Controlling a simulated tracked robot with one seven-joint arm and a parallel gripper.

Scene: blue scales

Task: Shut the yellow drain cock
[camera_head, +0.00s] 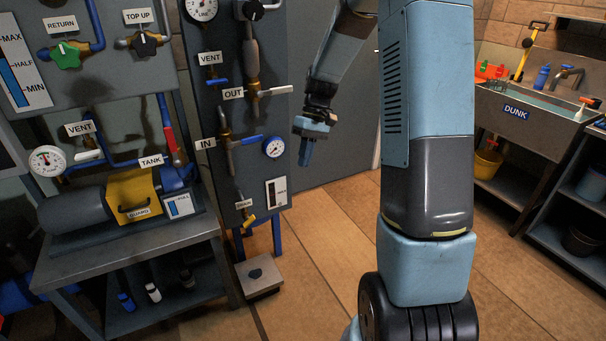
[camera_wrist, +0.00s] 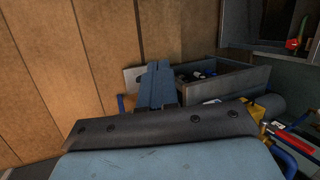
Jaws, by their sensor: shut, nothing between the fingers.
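The yellow drain cock (camera_head: 248,221) is low on the dark grey panel, just below a small white label that looks like DRAIN. Its yellow handle slants down to the left. My gripper (camera_head: 306,151) hangs in the air up and to the right of the cock, beyond the panel's right edge, with its fingers pointing down. The fingers are together, with nothing held. In the wrist view the gripper (camera_wrist: 156,85) also shows its fingers side by side, and I cannot make out the drain cock there.
The panel (camera_head: 222,120) also carries a blue IN lever (camera_head: 252,139), a white OUT lever (camera_head: 275,90) and a small gauge (camera_head: 274,147). A grey box (camera_head: 260,276) stands on the floor below. A bench with a pump is left; a DUNK sink (camera_head: 525,118) is right. Floor between is clear.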

